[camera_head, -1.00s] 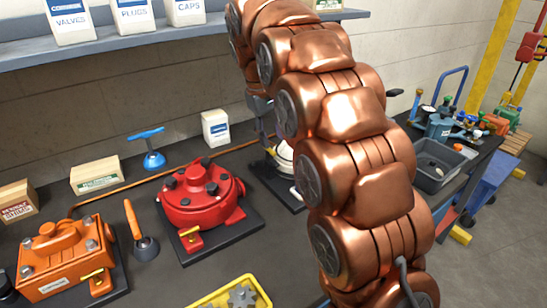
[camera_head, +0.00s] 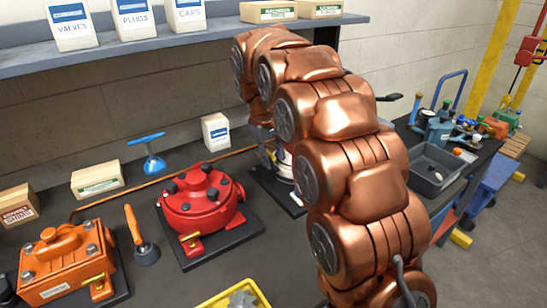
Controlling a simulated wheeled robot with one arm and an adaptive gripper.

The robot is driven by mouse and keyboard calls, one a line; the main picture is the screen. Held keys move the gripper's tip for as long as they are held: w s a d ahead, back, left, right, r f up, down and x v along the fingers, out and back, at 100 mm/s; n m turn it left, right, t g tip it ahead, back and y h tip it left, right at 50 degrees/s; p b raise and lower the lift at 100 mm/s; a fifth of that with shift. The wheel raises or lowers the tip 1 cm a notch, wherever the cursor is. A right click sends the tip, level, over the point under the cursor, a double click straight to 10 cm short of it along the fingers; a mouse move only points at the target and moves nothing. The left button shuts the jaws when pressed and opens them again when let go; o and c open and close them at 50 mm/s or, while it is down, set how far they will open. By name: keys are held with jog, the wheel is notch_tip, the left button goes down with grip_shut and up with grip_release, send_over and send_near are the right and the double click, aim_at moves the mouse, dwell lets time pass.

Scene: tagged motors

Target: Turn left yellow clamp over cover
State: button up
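A white, rounded motor (camera_head: 285,168) stands on a dark base plate (camera_head: 290,200) behind my copper arm, which hides much of it. A small yellow piece (camera_head: 271,155) shows at its left, close to my gripper (camera_head: 265,148); I cannot tell whether they touch. My gripper is small and mostly hidden by the arm, so its fingers are unclear. A red motor (camera_head: 198,203) has a yellow clamp (camera_head: 192,243) low at its front. An orange motor (camera_head: 62,268) at the far left has another yellow clamp (camera_head: 100,289) at its front right corner.
An orange-handled tool (camera_head: 140,240) stands between the orange and red motors. A blue T-handle (camera_head: 149,150) and cartons (camera_head: 97,179) are behind. A yellow bin (camera_head: 235,296) sits at the front. A shelf (camera_head: 130,42) overhangs the bench; a grey tray (camera_head: 437,170) is at right.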

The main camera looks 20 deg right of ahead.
jog(key=shift+d+f, duration=0.1)
jog(key=shift+f, duration=0.45)
jog(key=shift+r, duration=0.1)
grip_shut()
